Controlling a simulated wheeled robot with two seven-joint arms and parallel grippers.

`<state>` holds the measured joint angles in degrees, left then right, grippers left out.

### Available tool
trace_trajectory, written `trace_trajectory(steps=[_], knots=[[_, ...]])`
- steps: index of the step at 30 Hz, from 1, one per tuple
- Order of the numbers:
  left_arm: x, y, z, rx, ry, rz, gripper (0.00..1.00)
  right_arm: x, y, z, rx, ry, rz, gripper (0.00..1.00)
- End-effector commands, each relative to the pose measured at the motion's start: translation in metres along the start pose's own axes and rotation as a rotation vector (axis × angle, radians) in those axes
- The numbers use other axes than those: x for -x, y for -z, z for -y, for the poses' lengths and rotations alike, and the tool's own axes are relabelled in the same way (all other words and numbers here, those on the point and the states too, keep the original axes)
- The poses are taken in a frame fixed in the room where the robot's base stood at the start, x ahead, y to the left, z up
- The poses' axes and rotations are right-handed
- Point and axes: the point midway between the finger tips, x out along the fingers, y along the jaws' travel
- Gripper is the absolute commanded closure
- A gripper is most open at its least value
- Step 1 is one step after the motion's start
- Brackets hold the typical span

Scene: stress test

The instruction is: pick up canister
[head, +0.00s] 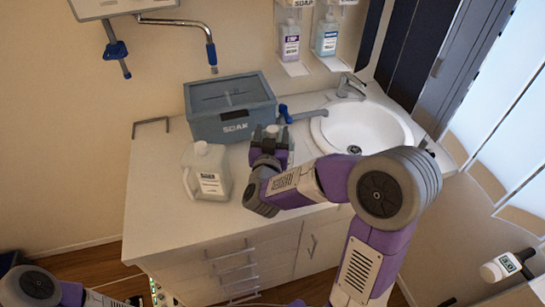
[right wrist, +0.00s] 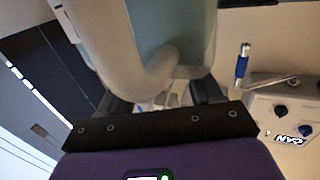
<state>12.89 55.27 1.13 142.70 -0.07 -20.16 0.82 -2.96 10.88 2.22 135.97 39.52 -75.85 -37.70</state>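A white canister with a handle and a printed label (head: 207,172) stands upright on the counter, left of my right gripper and apart from it. My right gripper (head: 269,136) is over the counter in front of the grey box, its fingers spread. A second pale canister (head: 273,131) shows partly between and behind these fingers. In the right wrist view a pale canister (right wrist: 172,30) with a curved handle fills the space ahead of the spread fingers; firm contact cannot be seen. Part of my left arm shows at the lower left, without its gripper.
A grey-blue lidded box (head: 230,108) stands behind the canisters on the white counter (head: 160,215). A round sink (head: 385,130) with a tap (head: 350,86) is to the right. Soap dispensers (head: 290,40) hang on the wall. The counter's front left is clear.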

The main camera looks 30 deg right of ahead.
Motion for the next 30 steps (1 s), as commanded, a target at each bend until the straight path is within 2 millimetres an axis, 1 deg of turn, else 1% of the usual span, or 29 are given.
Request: trace_trajectory(steps=[1, 2, 12, 30], knots=[[0.0000, 0.0000, 0.0000, 0.000, 0.000, 0.000, 0.57, 0.0002, 0.0001, 0.0000, 0.000, 0.000, 0.000, 0.43], [0.0000, 0.0000, 0.0000, 0.000, 0.000, 0.000, 0.57, 0.0002, 0.0001, 0.0000, 0.000, 0.000, 0.000, 0.48], [0.0001, 0.0000, 0.0000, 0.000, 0.000, 0.000, 0.57, 0.0004, 0.0002, 0.0000, -0.001, 0.000, 0.000, 1.00], [0.0001, 0.0000, 0.0000, 0.000, 0.000, 0.000, 0.57, 0.0005, 0.0001, 0.0001, -0.001, 0.000, 0.000, 1.00]])
